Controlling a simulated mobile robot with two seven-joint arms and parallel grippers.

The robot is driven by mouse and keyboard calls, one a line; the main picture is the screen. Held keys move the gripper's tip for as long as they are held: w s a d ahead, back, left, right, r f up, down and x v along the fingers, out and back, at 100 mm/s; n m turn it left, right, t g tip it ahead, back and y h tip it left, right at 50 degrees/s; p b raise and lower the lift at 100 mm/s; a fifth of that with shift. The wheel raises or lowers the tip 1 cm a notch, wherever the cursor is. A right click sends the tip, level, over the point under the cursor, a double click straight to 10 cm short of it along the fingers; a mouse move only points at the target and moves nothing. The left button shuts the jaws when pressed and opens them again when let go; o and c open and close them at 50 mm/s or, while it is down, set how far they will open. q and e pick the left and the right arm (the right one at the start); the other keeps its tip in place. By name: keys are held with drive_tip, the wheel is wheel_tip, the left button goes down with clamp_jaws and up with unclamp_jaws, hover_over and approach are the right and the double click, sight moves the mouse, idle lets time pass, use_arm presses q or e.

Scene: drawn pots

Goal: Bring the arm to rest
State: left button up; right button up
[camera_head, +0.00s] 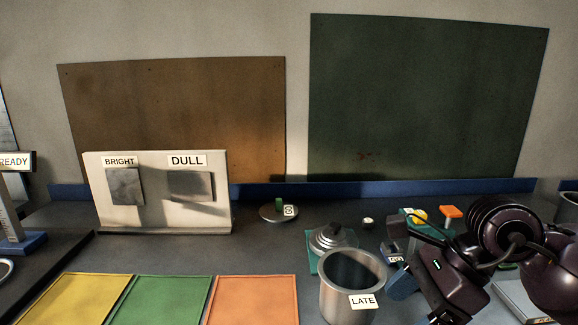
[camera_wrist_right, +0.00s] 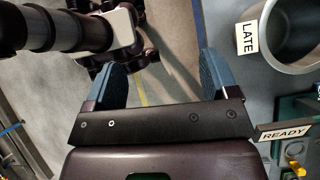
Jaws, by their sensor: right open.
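My right arm comes in from the right in the head view, with its dark wrist beside the metal pot labelled LATE (camera_head: 340,294). In the right wrist view my right gripper (camera_wrist_right: 161,78) has its two blue fingers wide apart with nothing between them. The floor shows beyond the fingers. The pot's wall and LATE label (camera_wrist_right: 247,38) are to the right of the fingers, apart from them. My left gripper is not in view.
Yellow (camera_head: 72,301), green (camera_head: 160,301) and orange (camera_head: 252,301) mats lie at front left. A board labelled BRIGHT and DULL (camera_head: 160,215) stands behind them. A lid (camera_head: 268,214) lies at the back; a stepped metal piece (camera_head: 333,238) sits behind the pot.

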drive_tip(key=w+a+r+m+y, duration=0.1)
drive_tip(key=a+r+m+y, duration=0.2)
drive_tip(key=a+r+y, duration=0.35)
drive_tip(key=w+d+r+m+t+y, duration=0.35)
drive_tip(key=w+m+t+y, duration=0.6)
drive_tip(key=m, duration=0.75)
drive_tip(key=w+d+f+m+t+h, duration=0.1)
drive_tip(key=d+f+m+t+h, duration=0.35)
drive_tip(key=f+m+h, duration=0.6)
drive_tip(key=w+d+f+m+t+h, duration=0.1)
drive_tip(key=d+f+m+t+h, duration=0.3)
drive_tip(key=d+f+m+h, duration=0.55)
drive_tip(key=s+f+m+g+h, duration=0.3)
drive_tip(key=s+f+m+g, duration=0.3)
drive_tip(key=s+f+m, duration=0.6)
drive_tip(key=s+f, duration=1)
drive_tip(key=f, duration=0.4)
